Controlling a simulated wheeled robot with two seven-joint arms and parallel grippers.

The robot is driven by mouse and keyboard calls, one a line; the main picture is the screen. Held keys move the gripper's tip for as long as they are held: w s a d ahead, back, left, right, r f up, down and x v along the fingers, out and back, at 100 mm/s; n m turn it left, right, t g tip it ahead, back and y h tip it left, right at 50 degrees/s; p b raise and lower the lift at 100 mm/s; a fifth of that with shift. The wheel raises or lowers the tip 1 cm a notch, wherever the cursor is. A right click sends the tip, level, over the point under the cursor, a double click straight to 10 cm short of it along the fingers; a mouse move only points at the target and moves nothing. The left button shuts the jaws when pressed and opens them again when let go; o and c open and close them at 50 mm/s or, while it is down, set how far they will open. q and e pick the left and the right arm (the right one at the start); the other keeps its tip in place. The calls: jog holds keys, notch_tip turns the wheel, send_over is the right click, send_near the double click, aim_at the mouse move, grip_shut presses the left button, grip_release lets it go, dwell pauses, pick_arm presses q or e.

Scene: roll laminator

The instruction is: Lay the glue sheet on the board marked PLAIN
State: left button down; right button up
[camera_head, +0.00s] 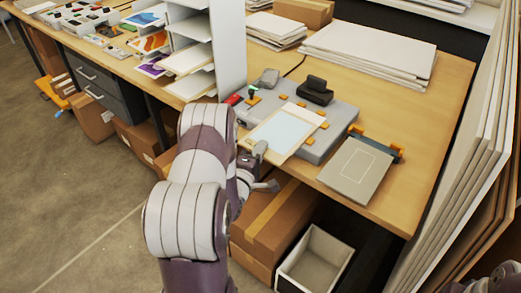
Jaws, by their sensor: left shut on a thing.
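My left gripper (255,153) reaches in from the left and is shut on the near left edge of a cream-bordered sheet with a pale blue middle (282,131), which looks like the glue sheet. The sheet is over the grey laminator (338,124); I cannot tell if it touches it. A grey-beige board (354,171) with a thin pale rectangle outlined on it lies to the right, near the table's front edge. No PLAIN marking is readable.
Orange clips (397,152) stand at the board's far edge. A black block (315,90) sits on the laminator. A white shelf rack (229,45) stands to the left, and stacked white boards (370,52) lie behind. The table (420,150) is clear right of the board.

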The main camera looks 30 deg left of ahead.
pick_arm(q)
jog(key=shift+f, duration=0.1)
jog(key=c, duration=1.2)
grip_release()
jog(key=s, duration=0.4)
jog(key=s+d+b, duration=0.1)
jog(key=s, duration=0.3)
jog(key=s+d, duration=0.1)
jog(key=s, duration=0.3)
jog(key=shift+s+d, duration=0.1)
jog(key=shift+s, duration=0.2)
